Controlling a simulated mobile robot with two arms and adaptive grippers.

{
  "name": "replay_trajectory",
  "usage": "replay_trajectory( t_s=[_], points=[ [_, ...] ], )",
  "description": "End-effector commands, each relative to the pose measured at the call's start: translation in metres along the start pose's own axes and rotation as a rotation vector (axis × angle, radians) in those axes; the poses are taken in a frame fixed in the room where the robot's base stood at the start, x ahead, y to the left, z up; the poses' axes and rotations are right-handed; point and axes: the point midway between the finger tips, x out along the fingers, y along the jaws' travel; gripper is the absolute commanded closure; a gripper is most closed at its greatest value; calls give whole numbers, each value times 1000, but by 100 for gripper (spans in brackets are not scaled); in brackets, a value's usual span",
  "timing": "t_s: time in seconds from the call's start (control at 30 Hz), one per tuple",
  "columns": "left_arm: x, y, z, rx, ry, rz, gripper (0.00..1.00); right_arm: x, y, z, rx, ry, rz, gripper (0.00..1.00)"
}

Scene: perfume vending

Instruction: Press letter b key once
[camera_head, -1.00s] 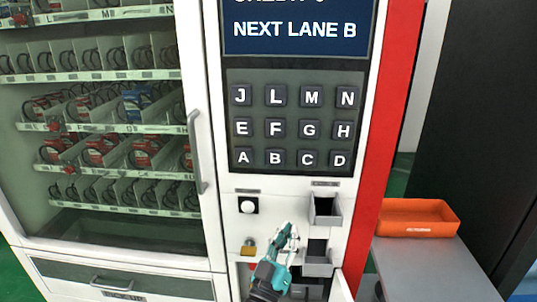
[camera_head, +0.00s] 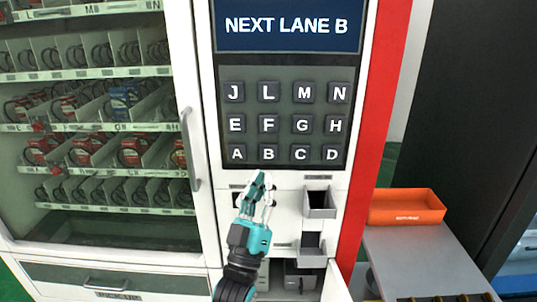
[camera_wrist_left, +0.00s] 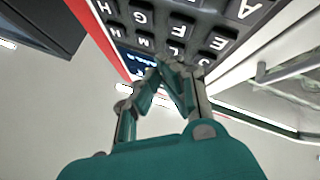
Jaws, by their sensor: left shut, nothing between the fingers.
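The letter B key (camera_head: 268,153) is a dark square key with a white B in the bottom row of the keypad (camera_head: 284,122), between A and C. The screen (camera_head: 288,25) above reads "NEXT LANE B". My left gripper (camera_head: 259,181) is shut and empty, its fingertips pointing up just below the bottom row of keys in the head view. In the left wrist view the shut fingertips (camera_wrist_left: 170,65) appear in front of the lower part of the pictured keypad (camera_wrist_left: 185,28). I cannot tell whether they touch anything. My right gripper is not in view.
A glass-fronted cabinet with a vertical handle (camera_head: 189,150) stands to the left. Small grey trays (camera_head: 319,214) jut out below the keypad. An orange tray (camera_head: 406,219) sits on a grey table (camera_head: 415,262) at the right.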

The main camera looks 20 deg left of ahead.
Motion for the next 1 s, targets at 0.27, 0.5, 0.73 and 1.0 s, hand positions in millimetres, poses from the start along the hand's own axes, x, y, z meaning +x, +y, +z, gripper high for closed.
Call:
replay_trajectory(
  t_s=[0.27, 0.5, 0.73, 1.0],
  points=[
    [23, -18, 18, 2, 2, 1, 100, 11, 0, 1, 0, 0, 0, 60],
    [45, -34, 35, 1, 0, 1, 100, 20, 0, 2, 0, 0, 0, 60],
    [57, -42, 42, 1, 0, 0, 100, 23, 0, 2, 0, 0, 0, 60],
    [59, -43, 42, 1, 0, 0, 100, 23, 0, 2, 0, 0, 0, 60]
  ],
)
